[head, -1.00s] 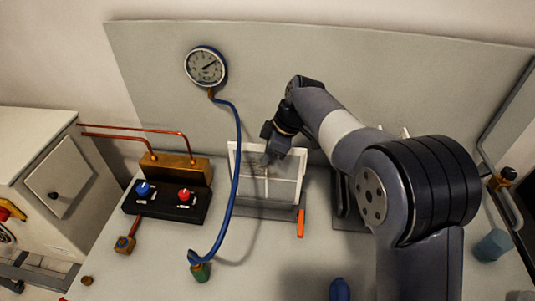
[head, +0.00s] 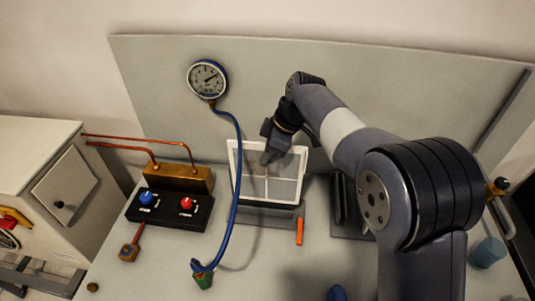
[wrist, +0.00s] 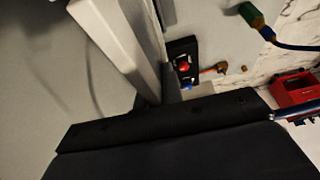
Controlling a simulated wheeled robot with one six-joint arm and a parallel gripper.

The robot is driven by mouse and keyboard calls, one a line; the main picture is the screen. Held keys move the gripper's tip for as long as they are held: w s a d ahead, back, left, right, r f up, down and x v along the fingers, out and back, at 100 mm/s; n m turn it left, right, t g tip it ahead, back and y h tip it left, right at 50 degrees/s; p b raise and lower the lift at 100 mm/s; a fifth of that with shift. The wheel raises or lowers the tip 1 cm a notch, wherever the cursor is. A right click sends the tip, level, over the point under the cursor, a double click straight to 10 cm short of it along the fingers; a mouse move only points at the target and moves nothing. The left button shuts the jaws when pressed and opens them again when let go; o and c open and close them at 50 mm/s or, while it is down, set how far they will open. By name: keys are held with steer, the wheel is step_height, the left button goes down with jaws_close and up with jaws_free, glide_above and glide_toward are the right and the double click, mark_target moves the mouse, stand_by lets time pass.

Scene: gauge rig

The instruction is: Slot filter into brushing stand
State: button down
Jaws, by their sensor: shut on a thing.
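The filter (head: 238,176), a white frame with crossbars and a greyish mesh, stands nearly upright in the middle of the head view. My gripper (head: 268,156) is shut on it near its top middle. A grey base (head: 275,213), which looks like the brushing stand, lies at the filter's lower edge. I cannot tell whether the filter is seated in it or just above it. In the wrist view a pale bar (wrist: 115,40), likely the filter's frame, runs down beside my dark gripper; the fingertips are not clear there.
An orange strip (head: 300,231) is at the base's right end. A blue hose (head: 239,170) from the gauge (head: 207,79) passes close to the filter's left side. A black block with blue and red knobs (head: 168,209) stands left. A dark stand (head: 345,205) is to the right.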

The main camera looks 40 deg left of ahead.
steer(key=shift+r+p, duration=0.7)
steer(key=shift+r, duration=0.5)
steer(key=shift+f+b, duration=1.1)
steer(key=shift+f, duration=0.45)
steer(key=shift+f+b, duration=1.5)
steer(key=shift+f, duration=0.6)
steer(key=c, duration=1.5)
jaws_free()
steer(key=p+v, duration=0.6)
steer(key=v, duration=0.5)
steer(key=shift+s, duration=0.1)
